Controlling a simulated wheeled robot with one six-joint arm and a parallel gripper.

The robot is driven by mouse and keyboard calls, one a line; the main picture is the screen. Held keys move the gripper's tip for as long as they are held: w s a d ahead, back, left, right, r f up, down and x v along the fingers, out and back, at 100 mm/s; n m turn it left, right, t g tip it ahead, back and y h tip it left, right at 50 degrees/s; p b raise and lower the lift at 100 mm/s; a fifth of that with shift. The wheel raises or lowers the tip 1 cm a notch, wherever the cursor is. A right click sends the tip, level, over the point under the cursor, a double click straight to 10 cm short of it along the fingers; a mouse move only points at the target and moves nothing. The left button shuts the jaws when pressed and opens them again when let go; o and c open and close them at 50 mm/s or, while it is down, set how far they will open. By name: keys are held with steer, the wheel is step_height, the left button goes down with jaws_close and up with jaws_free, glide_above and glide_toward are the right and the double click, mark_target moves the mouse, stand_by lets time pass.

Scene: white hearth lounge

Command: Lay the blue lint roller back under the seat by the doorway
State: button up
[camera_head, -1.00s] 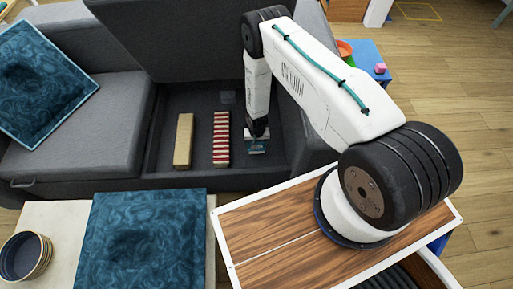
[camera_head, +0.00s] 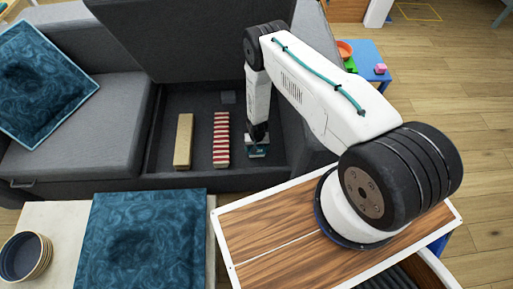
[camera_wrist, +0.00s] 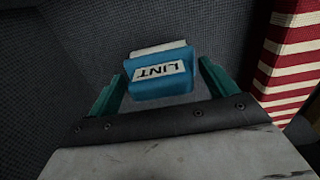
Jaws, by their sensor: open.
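The seat storage compartment (camera_head: 205,103) of the grey sofa stands open, with its lid raised at the back. My gripper (camera_head: 257,147) is down inside it at the right end, close to the floor. In the wrist view the blue lint roller (camera_wrist: 146,90), with a white "LINT" label, lies on the dark grey fabric. My open gripper (camera_wrist: 160,73) has one teal finger on each side of it, with a gap showing on the right. In the head view the roller is mostly hidden by the gripper.
A red-and-white striped box (camera_head: 221,139) lies just left of my gripper, with a beige box (camera_head: 183,140) further left. A blue cushion (camera_head: 140,240) and stacked bowls (camera_head: 25,257) are on the low table in front.

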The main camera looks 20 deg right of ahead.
steer(key=w+r, duration=0.3)
steer(key=r, duration=1.5)
steer(key=w+r, duration=0.3)
steer(key=r, duration=1.5)
steer(key=s+d+r+n, duration=0.1)
steer(key=s+r, duration=0.1)
steer(key=r, duration=0.8)
steer(key=s+d+r+n, duration=0.1)
steer(key=s+r, duration=0.1)
steer(key=r, duration=0.8)
steer(key=s+r+t, duration=0.1)
steer(key=s+r, duration=1.3)
steer(key=r, duration=0.3)
steer(key=s+r, duration=0.2)
steer(key=s, duration=0.7)
steer(key=s+r+n, duration=0.1)
steer(key=s+r, duration=0.2)
steer(key=s, duration=0.6)
steer(key=shift+d+r+n, duration=0.3)
steer(key=shift+d+r, duration=0.05)
steer(key=shift+d, duration=0.1)
